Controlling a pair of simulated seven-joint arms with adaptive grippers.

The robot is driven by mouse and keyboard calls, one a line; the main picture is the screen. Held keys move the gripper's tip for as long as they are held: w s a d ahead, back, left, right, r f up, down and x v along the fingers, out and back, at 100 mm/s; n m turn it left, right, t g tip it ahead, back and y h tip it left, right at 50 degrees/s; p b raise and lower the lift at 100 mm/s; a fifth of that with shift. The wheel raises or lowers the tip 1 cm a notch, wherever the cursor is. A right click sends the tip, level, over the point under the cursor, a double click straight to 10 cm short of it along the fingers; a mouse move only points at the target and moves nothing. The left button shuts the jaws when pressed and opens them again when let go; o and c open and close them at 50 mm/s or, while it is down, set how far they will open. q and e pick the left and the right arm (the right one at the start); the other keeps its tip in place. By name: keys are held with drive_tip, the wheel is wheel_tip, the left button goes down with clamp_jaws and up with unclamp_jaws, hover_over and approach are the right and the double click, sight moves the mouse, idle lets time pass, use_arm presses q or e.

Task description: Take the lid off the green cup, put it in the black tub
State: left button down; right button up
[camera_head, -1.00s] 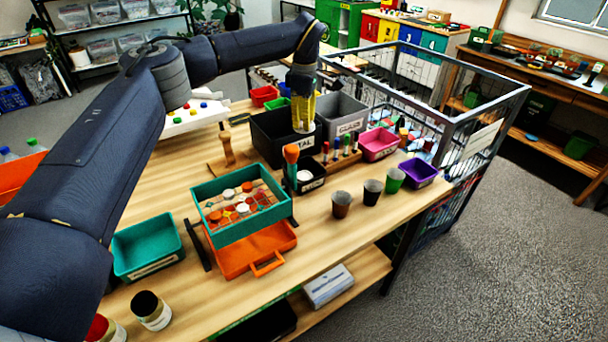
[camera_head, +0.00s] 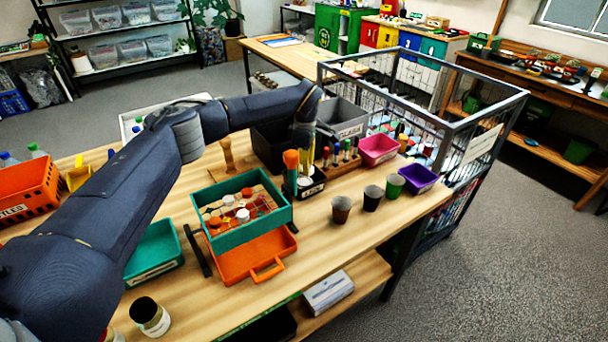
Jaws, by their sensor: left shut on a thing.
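The green cup (camera_head: 395,186) stands upright at the right front of the table, and its top looks dark and open. The small black tub (camera_head: 318,189) with a white label sits near the table's middle. My right gripper is not in view.
A rack of markers (camera_head: 341,160) is just right. A dark cup (camera_head: 372,197) and a brown cup (camera_head: 341,208) stand left of the green one. A teal sorting tray (camera_head: 245,233) is in front.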

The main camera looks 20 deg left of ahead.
sight(304, 181)
use_arm(q)
drive_tip(key=shift+f, duration=1.9)
drive_tip(key=shift+f, duration=0.4)
drive_tip(key=c, duration=1.2)
unclamp_jaws()
